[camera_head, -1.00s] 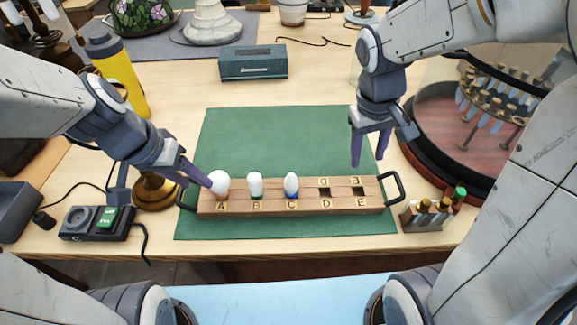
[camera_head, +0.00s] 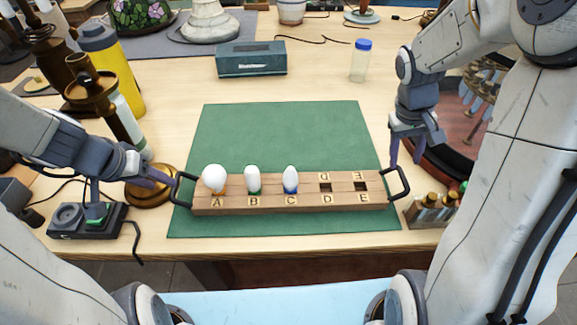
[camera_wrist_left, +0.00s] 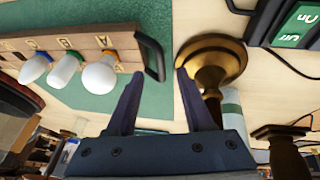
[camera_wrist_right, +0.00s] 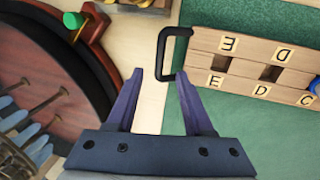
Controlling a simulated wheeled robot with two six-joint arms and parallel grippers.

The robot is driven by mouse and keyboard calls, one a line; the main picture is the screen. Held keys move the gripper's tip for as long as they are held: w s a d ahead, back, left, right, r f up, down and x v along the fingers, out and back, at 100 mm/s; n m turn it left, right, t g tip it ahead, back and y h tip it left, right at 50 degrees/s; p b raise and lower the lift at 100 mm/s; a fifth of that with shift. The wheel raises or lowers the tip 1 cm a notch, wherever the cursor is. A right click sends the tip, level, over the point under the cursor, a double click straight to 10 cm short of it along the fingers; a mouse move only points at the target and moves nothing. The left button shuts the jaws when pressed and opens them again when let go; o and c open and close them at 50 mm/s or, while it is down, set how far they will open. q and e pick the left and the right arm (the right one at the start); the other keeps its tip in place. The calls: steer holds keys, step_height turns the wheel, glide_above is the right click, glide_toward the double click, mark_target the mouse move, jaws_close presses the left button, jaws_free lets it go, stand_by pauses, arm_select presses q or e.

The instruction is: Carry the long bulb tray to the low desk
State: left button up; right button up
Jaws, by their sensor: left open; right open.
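The long wooden bulb tray (camera_head: 300,206) lies on the green mat, with slots lettered A to E and a black handle at each end. White bulbs stand in A, B and C; D and E are empty. My left gripper (camera_head: 172,182) is open beside the tray's left handle (camera_head: 181,190); in the left wrist view the handle (camera_wrist_left: 151,57) lies just beyond the fingertips (camera_wrist_left: 158,72). My right gripper (camera_head: 406,158) is open near the right handle (camera_head: 400,183); in the right wrist view the handle (camera_wrist_right: 162,52) is just ahead of the fingertips (camera_wrist_right: 160,74). The low desk cannot be identified.
A brass lamp base (camera_head: 150,188) and a switch box (camera_head: 88,220) stand left of the tray. A rack of small vials (camera_head: 432,210) and a round dark-rimmed stand (camera_head: 440,150) are close on the right. The green mat (camera_head: 280,130) behind the tray is clear.

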mark_target(174, 188)
arm_select(q)
steer(key=x, duration=0.7)
steer(key=shift+f, duration=0.15)
arm_select(e)
steer(key=x, duration=0.7)
steer(key=shift+f, duration=0.15)
arm_select(q)
steer(key=shift+c, duration=0.4)
arm_select(e)
steer(key=shift+c, duration=0.4)
arm_select(q)
jaws_close()
arm_select(e)
jaws_close()
arm_select(q)
steer(key=shift+w, duration=0.1)
